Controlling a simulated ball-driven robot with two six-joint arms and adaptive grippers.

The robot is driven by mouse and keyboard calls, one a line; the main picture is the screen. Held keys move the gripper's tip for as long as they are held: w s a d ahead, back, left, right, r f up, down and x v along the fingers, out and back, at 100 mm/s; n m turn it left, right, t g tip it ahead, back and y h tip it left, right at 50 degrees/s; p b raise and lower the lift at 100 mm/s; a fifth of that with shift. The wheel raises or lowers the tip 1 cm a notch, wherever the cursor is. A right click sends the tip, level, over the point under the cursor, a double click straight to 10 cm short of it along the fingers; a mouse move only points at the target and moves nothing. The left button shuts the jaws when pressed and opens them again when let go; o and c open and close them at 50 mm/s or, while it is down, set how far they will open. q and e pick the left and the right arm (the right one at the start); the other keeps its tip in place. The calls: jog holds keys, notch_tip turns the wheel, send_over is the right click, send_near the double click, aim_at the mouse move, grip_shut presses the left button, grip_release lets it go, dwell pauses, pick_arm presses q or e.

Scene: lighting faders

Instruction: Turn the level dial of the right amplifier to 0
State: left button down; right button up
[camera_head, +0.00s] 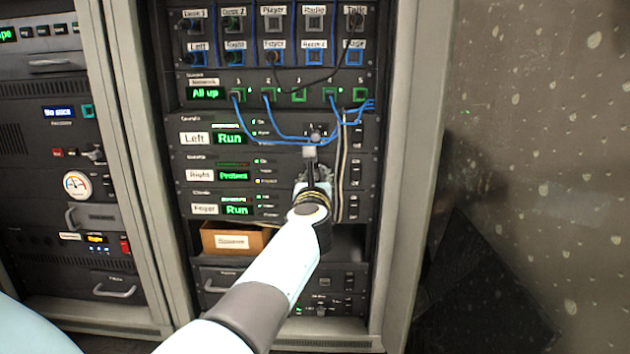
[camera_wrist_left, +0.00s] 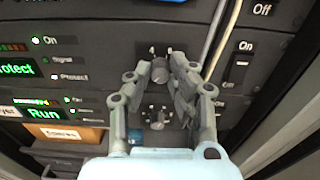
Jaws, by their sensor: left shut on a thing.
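The right amplifier (camera_head: 200,175) is the middle of three stacked units, labelled "Right", with a green display reading "Protect" (camera_head: 233,175). Its display also shows at the left of the left wrist view (camera_wrist_left: 17,70). Its level dial (camera_wrist_left: 160,72) is a small grey knob between the fingers of my left gripper (camera_wrist_left: 162,76). My left gripper is shut on this dial; in the head view the gripper (camera_head: 310,168) hides most of the dial and its scale. The pointer's setting cannot be read. My right gripper is in neither view.
Above is the "Left" amplifier (camera_head: 194,138) with its own dial (camera_head: 316,132); below is the "Foyer" one (camera_head: 205,209) with a dial (camera_wrist_left: 157,118). Pale cables (camera_head: 342,180) hang just right of the dials, beside the On/Off switches (camera_wrist_left: 240,68). Blue cables (camera_head: 290,139) loop above.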

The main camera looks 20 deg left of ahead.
aim_at(316, 134)
pick_arm(q)
jog(key=shift+f, duration=0.25)
jog(key=c, duration=1.2)
grip_release()
jog(key=shift+r, duration=0.1)
jog(key=shift+r, duration=0.2)
notch_tip(316, 134, up, 10)
jog(key=shift+f, duration=0.15)
